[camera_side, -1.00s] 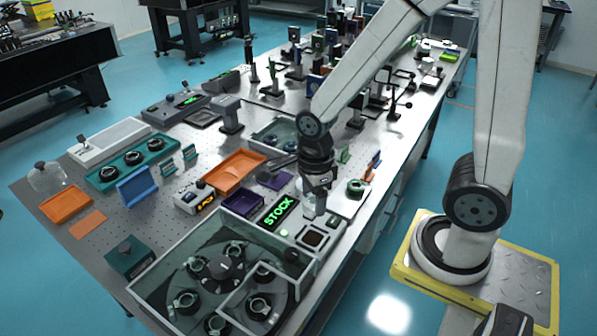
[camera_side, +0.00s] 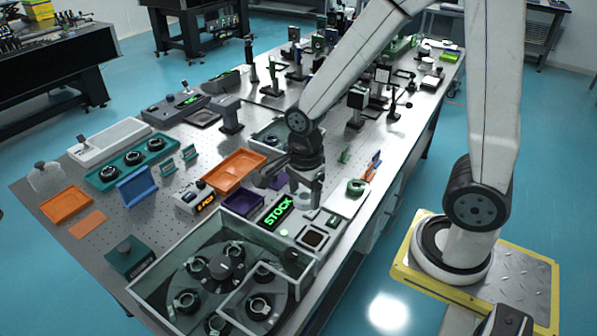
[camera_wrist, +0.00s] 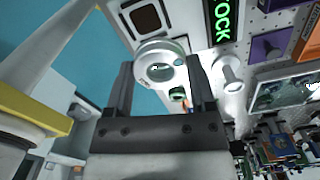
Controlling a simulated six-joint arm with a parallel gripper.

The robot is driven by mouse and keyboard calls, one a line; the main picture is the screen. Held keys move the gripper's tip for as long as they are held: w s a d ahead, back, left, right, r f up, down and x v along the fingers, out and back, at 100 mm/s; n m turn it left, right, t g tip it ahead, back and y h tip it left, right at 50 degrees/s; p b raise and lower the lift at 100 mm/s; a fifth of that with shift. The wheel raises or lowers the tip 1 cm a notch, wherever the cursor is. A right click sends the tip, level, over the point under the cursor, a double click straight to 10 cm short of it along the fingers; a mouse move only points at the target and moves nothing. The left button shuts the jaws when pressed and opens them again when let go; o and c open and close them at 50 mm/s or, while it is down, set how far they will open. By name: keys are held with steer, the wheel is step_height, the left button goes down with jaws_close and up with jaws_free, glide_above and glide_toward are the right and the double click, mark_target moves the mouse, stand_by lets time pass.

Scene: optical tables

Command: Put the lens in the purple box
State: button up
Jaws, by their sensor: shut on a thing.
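My gripper (camera_side: 316,199) hangs above the near right part of the table, just right of the STOCK sign. In the wrist view my gripper (camera_wrist: 160,80) is shut on a round clear lens (camera_wrist: 160,66) with a pale rim, held between the fingertips. The lens is too small to make out clearly in the side view. The open purple box (camera_side: 243,202) stands on the table to the left of the sign, apart from my gripper. A purple thing also shows at the right of the wrist view; I cannot tell whether it is the box.
The STOCK sign (camera_side: 278,213) stands between my gripper and the purple box. A flat purple piece (camera_side: 280,181) and an orange tray (camera_side: 236,168) lie behind. A glass-walled enclosure (camera_side: 170,262) fills the near corner. A white plate (camera_side: 345,203) lies right of my gripper.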

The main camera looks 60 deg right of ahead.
steer(key=w+f+n, duration=0.1)
steer(key=w+n, duration=0.9)
steer(key=n, duration=1)
steer(key=shift+w+d+f+n, duration=0.2)
steer(key=shift+d+f+n, duration=0.05)
steer(key=shift+d+n, duration=0.1)
stand_by(0.3)
steer(key=s+m, duration=0.3)
steer(key=m, duration=0.3)
steer(key=s+r+m, duration=0.1)
steer(key=s+m, duration=0.2)
steer(key=m, duration=0.3)
steer(key=s+m, duration=0.3)
steer(key=m, duration=0.4)
steer(key=shift+s+a+r, duration=0.2)
steer(key=shift+s+a, duration=0.05)
steer(key=shift+a, duration=0.1)
steer(key=s+m, duration=0.1)
steer(key=m, duration=0.2)
steer(key=s+m, duration=0.2)
steer(key=m, duration=0.1)
